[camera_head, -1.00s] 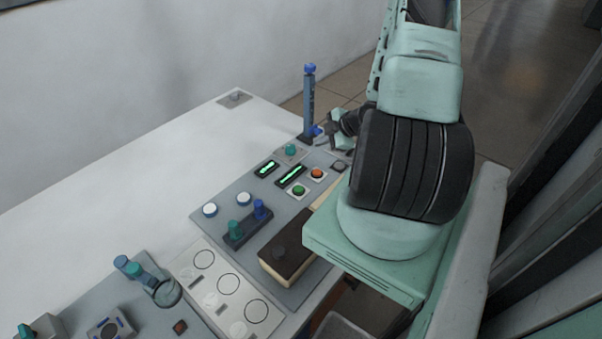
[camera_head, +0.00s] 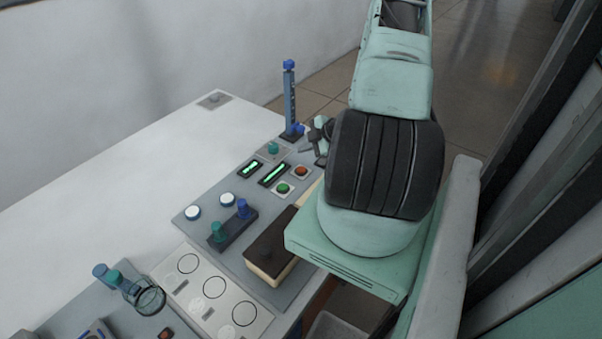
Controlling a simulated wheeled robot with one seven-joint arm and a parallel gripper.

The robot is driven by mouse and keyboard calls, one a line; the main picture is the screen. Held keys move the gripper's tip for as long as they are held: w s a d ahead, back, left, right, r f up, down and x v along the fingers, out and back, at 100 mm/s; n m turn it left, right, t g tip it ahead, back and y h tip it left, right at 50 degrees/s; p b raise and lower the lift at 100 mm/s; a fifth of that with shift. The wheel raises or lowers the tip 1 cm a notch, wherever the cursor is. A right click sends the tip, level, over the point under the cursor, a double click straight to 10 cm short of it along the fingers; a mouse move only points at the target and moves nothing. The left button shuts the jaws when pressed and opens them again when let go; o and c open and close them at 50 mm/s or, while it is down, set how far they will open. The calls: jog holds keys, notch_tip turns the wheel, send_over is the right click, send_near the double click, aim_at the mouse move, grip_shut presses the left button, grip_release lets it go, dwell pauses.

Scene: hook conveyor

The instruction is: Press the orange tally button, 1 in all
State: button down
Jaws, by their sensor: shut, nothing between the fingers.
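The orange tally button (camera_head: 301,171) sits in a pale square mount on the grey panel (camera_head: 222,258), right of the two green-lit displays. My gripper (camera_head: 309,146) shows small and partly hidden behind my arm, at the far right part of the panel near the blue post. It is a little beyond the orange button in the picture and appears apart from it. Its fingers are dark and hard to make out at this size, but they look shut and empty.
A green button (camera_head: 284,188) sits just before the orange one. A blue post (camera_head: 290,100) stands behind my gripper. Two white buttons (camera_head: 227,199), a teal-and-blue lever block (camera_head: 233,231) and a dark-topped box (camera_head: 270,249) are nearer. The white table (camera_head: 110,190) is clear at left.

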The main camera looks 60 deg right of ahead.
aim_at(305, 170)
jog(key=shift+f+b, duration=1.85)
jog(key=shift+f, duration=0.95)
jog(key=shift+f+b, duration=0.35)
